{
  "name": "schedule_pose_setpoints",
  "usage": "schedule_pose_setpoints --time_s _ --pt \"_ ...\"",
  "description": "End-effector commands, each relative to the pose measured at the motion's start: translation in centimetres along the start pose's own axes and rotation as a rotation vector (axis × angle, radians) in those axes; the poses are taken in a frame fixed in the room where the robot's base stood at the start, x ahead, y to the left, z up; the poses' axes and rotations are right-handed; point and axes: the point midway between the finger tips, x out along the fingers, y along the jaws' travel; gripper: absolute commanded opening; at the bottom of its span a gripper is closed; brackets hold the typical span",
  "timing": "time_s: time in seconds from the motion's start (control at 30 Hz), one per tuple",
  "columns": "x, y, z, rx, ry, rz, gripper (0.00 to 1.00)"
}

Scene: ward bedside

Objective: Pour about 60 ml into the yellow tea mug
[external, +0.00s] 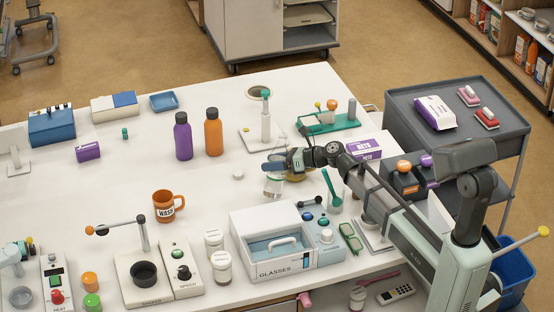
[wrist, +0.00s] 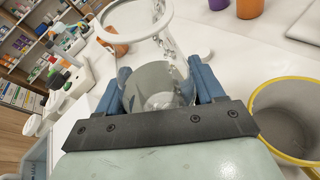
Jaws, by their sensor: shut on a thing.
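My gripper (wrist: 155,92) is shut on a clear glass vessel (wrist: 168,55), with a blue finger on each side of it. The vessel looks roughly upright, and greyish contents show low in it, though their level is hard to tell. In the external view my gripper (external: 275,166) holds the vessel (external: 273,187) over the white table, partly covering it. A mug with a yellow rim and grey inside (wrist: 288,122) stands just right of my gripper in the wrist view. No liquid can be made out in it. In the external view it is mostly hidden behind my gripper.
An orange mug marked WASH (external: 164,207) stands to the left. Purple (external: 183,138) and orange (external: 213,134) bottles stand behind. The table between the mug and bottles is mostly clear.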

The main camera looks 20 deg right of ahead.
Motion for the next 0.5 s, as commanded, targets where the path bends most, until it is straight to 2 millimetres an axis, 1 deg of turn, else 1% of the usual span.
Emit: schedule_pose_setpoints --time_s 0.1,0.3,0.5 --pt "-0.06 -0.12 0.09 -0.092 0.028 -0.038 0.27" --pt "-0.12 -0.46 0.02 -0.216 0.068 -0.090 0.27" --pt "-0.15 -0.72 -0.08 -0.282 0.089 -0.118 0.27"
